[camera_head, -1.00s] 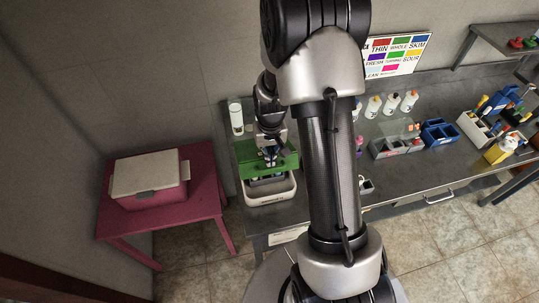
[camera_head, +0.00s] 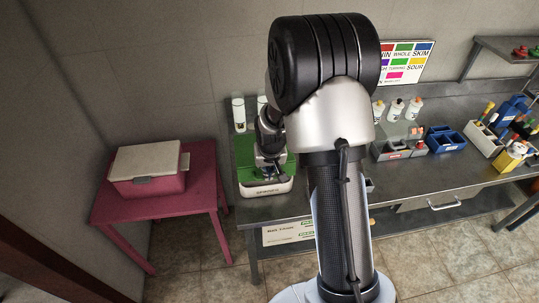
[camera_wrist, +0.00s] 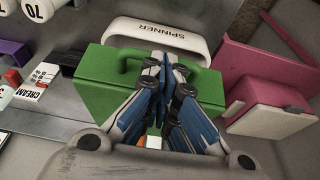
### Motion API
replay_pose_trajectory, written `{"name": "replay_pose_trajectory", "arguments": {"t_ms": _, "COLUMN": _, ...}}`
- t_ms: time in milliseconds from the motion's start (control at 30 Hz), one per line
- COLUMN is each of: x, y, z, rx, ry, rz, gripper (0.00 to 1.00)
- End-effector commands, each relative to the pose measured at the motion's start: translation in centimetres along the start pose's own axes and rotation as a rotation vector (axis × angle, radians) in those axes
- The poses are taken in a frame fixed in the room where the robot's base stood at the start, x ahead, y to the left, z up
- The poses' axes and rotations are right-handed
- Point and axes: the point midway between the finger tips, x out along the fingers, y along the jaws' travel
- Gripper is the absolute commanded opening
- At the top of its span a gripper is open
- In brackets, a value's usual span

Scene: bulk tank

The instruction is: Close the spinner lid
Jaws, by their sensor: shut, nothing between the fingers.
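The spinner is a white box (camera_head: 268,190) on the left end of the metal bench, with its label facing the front. Its green lid (camera_head: 243,152) lies low over the body, and the head view no longer shows an opening into it. My gripper (camera_head: 268,178) covers part of the lid. In the wrist view, the green lid (camera_wrist: 95,82) with its arched handle and the white front edge (camera_wrist: 150,33) show beyond my gripper (camera_wrist: 167,66). My gripper is shut and empty, with fingertips at the lid near the handle. Contact and full seating of the lid are unclear.
A pink table (camera_head: 203,190) with a white-lidded pink box (camera_head: 148,182) stands left of the bench. White bottles (camera_head: 396,109), a grey bin (camera_head: 385,151) and a blue bin (camera_head: 443,140) stand on the bench to the right. My arm hides the bench middle.

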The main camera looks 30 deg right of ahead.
Motion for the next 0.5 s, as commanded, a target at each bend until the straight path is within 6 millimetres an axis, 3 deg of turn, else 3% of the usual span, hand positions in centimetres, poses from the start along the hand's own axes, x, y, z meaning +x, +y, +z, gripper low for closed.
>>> {"name": "replay_pose_trajectory", "arguments": {"t_ms": 33, "x": 1.1, "y": 0.0, "z": 0.5, "rx": 0.0, "ry": 0.0, "rz": 0.0, "gripper": 0.0}}
{"name": "replay_pose_trajectory", "arguments": {"t_ms": 200, "x": 2.6, "y": 0.0, "z": 1.3, "rx": 0.0, "ry": 0.0, "rz": 0.0, "gripper": 0.0}}
{"name": "replay_pose_trajectory", "arguments": {"t_ms": 500, "x": 3.5, "y": 0.0, "z": 1.8, "rx": 0.0, "ry": 0.0, "rz": 0.0, "gripper": 0.0}}
